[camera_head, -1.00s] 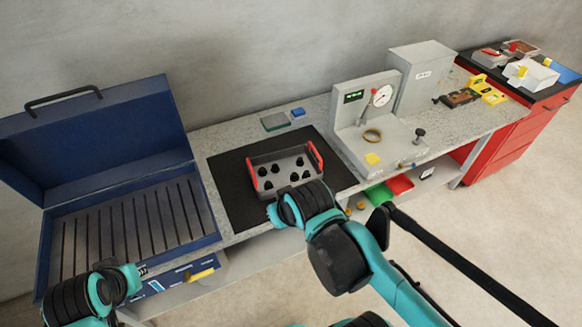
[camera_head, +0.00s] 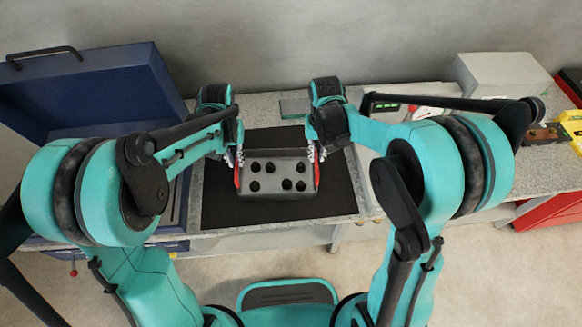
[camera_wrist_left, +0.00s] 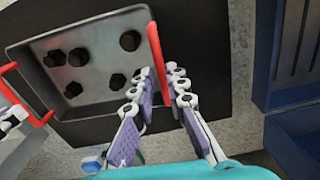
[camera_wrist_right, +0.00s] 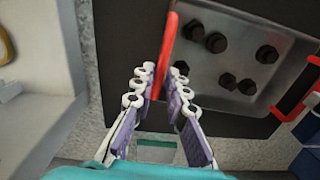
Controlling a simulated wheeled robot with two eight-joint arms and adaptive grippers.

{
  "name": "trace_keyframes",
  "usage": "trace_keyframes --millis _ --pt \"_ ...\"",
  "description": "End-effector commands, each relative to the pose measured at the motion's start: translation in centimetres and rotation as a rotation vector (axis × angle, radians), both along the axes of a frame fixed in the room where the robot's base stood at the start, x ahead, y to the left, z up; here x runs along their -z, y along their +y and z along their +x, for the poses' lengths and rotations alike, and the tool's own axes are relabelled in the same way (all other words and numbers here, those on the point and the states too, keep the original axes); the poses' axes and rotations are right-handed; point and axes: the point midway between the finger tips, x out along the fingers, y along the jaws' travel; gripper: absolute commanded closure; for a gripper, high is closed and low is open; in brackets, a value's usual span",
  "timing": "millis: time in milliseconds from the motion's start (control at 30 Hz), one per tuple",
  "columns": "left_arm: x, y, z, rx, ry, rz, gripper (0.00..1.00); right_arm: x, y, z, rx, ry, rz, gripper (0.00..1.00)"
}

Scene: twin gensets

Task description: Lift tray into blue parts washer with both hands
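The grey tray (camera_head: 278,176) with red end handles and several black parts lies on a black mat (camera_head: 225,212) on the bench. My left gripper (camera_head: 234,156) is at the tray's left handle. In the left wrist view its open fingers (camera_wrist_left: 158,82) stand either side of that red handle (camera_wrist_left: 156,48). My right gripper (camera_head: 317,152) is at the right handle. In the right wrist view its fingers (camera_wrist_right: 164,72) straddle that red handle (camera_wrist_right: 169,40), apart, with a gap showing. The blue parts washer (camera_head: 85,95) stands open at the left, its basin partly hidden by my left arm.
A small green-grey block (camera_head: 294,107) lies behind the mat. A grey gauge fixture, partly hidden by my right arm, and a grey cabinet (camera_head: 500,80) stand to the right. A red cabinet (camera_head: 545,211) is further right. The mat in front of the tray is clear.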

Motion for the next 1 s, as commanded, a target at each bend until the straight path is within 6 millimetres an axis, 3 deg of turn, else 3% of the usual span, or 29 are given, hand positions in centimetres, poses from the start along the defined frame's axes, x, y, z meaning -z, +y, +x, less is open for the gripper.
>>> trace_keyframes --millis 367,800,1000 --pt "0.4 0.0 0.0 0.0 0.001 0.0 0.86 0.4 0.0 0.1 0.0 0.001 0.0 0.86" --pt "6.3 0.0 0.1 0.0 0.001 0.0 0.86 6.3 0.0 0.1 0.0 0.0 0.0 0.86" --pt "7.7 0.0 0.0 0.0 0.001 0.0 0.86 7.7 0.0 0.0 0.0 0.0 0.0 0.86"
